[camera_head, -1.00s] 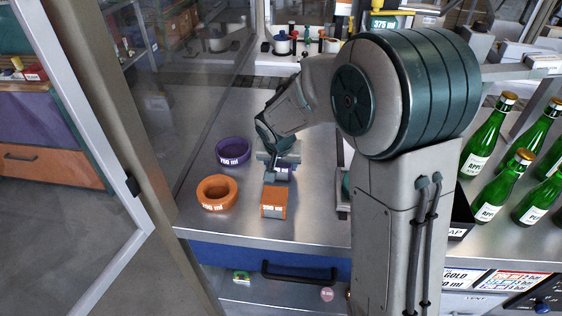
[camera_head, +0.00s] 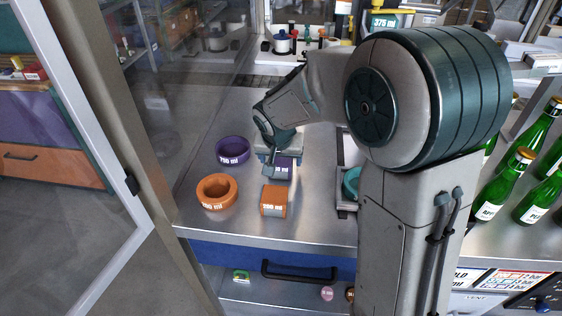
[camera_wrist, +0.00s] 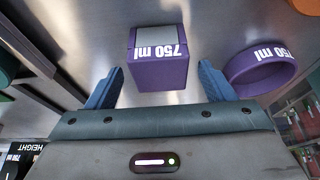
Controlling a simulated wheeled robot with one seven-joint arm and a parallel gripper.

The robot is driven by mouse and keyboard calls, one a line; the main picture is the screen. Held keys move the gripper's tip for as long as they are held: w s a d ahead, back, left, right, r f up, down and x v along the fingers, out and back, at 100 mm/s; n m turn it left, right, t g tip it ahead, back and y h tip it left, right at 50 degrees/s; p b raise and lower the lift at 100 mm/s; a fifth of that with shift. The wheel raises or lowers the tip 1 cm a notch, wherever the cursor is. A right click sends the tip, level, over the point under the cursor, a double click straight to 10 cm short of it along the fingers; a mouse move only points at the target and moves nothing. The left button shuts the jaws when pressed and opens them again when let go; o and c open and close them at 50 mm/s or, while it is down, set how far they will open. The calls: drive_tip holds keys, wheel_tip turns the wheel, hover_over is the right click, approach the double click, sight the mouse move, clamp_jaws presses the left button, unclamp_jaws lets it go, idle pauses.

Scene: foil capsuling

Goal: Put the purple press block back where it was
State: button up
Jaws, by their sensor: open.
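The purple press block (camera_wrist: 160,72), marked 750 ml with a grey top patch, stands on the steel counter. In the head view the purple block (camera_head: 284,170) is partly hidden by my gripper (camera_head: 276,163). It stands just behind the orange block and right of the purple ring. In the wrist view my gripper (camera_wrist: 161,74) is open, its blue fingers spread on either side of the block's near end. Gaps show between fingers and block, and nothing is held.
A purple 750 ml ring (camera_head: 232,151) lies left of the block. An orange ring (camera_head: 216,192) and an orange block (camera_head: 273,202) are nearer the counter's front edge. Green bottles (camera_head: 536,158) stand at the right. A teal item (camera_head: 351,182) is beside my arm.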

drive_tip(key=d+v, duration=0.1)
drive_tip(key=v, duration=0.8)
drive_tip(key=s+d+f+n, duration=0.1)
drive_tip(key=s+d, duration=0.4)
drive_tip(key=s, duration=0.5)
drive_tip(key=s+d+f+n+g, duration=0.1)
drive_tip(key=s+d, duration=0.4)
drive_tip(key=s, duration=0.5)
drive_tip(key=shift+s+d+f+g+y+b, duration=0.25)
drive_tip(key=shift+s+d+g+y+b, duration=0.1)
drive_tip(key=shift+y+b, duration=0.1)
drive_tip(key=shift+w, duration=0.1)
